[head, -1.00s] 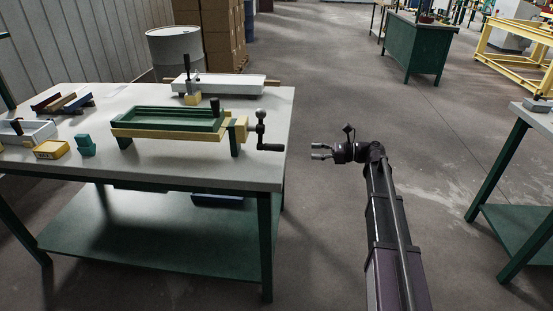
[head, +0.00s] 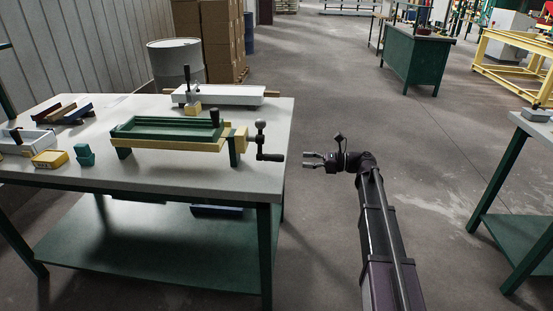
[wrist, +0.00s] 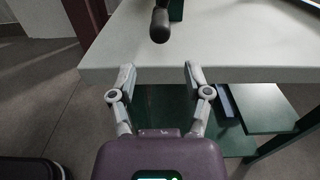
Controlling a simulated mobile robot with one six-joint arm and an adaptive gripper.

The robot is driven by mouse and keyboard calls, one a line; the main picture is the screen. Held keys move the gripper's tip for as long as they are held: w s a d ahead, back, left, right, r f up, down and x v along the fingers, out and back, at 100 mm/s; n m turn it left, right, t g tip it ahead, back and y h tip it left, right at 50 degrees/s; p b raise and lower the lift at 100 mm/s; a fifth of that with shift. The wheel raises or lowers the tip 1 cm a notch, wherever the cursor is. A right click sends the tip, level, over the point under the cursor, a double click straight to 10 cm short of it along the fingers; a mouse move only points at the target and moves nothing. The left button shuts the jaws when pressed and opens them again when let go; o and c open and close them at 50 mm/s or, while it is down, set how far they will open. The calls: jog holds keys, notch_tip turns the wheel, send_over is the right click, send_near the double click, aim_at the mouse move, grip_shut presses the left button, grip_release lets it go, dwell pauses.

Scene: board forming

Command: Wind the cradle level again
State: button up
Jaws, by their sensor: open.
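The cradle (head: 170,144) is a yellow frame on green legs, holding a green tray (head: 165,128) near the right end of the workbench. From this view I cannot tell exactly how far it tilts. Its crank (head: 261,140) is on the right end, with a round ball at the top and a dark handle (head: 271,157) low, pointing right past the bench edge. My gripper (head: 308,160) is open and empty, right of the handle and apart from it. In the wrist view my gripper (wrist: 158,80) faces the bench edge, with the dark handle (wrist: 160,26) ahead between the fingers' line.
The workbench (head: 250,180) has a pale top and a green lower shelf. A white tray (head: 235,95), a yellow block (head: 46,159) and a teal block (head: 84,155) sit on it. Open floor lies right of it, up to another bench (head: 525,130).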

aim_at(282, 158)
jog(key=a, duration=1.1)
jog(key=shift+w, duration=0.2)
grip_shut()
